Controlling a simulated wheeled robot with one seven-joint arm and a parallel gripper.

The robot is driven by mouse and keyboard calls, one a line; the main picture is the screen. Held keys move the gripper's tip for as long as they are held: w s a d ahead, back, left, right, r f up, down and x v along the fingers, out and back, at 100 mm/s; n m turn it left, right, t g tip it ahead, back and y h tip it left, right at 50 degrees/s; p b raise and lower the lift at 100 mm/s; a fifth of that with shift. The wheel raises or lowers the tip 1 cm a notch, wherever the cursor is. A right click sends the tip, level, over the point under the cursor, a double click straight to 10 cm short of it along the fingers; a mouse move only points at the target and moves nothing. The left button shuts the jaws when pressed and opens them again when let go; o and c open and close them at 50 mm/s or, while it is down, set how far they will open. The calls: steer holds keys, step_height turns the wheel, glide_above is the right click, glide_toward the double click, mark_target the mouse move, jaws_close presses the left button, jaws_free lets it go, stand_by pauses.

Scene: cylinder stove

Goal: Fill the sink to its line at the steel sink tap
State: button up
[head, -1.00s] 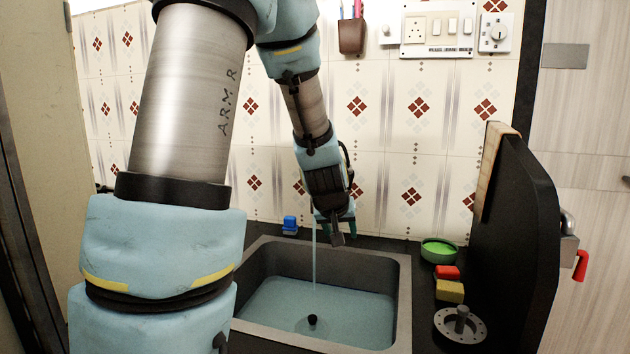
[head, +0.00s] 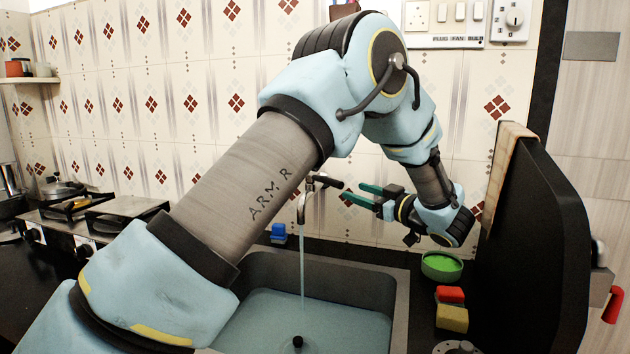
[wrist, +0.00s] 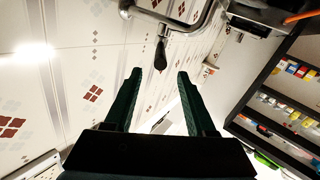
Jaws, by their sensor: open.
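The steel tap (head: 301,208) stands behind the sink, with a thin water stream (head: 302,265) running from its spout. Its dark lever (head: 328,181) points right, towards my gripper; in the wrist view the lever (wrist: 161,53) shows beyond the fingertips. The dark grey sink (head: 402,308) holds bluish water (head: 345,322). A black plug knob (head: 297,342) shows in it. I cannot make out a fill line, and my arm hides the sink's left part. My gripper (head: 352,191) has green fingers, open and empty, just right of the lever; it also shows in the wrist view (wrist: 160,74).
A green bowl (head: 441,267), red block (head: 450,294) and yellow sponge (head: 452,318) line the sink's right side. A tall black panel (head: 530,240) stands further right. A blue item (head: 278,233) sits behind the sink. A stove (head: 95,220) is at the left.

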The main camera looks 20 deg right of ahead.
mark_target(331, 183)
steer(key=p+x, duration=0.3)
steer(key=x, duration=0.6)
steer(key=shift+w+a+r, duration=0.15)
steer(key=shift+w+a, duration=0.2)
steer(key=shift+w, duration=0.5)
jaws_close()
stand_by(0.6)
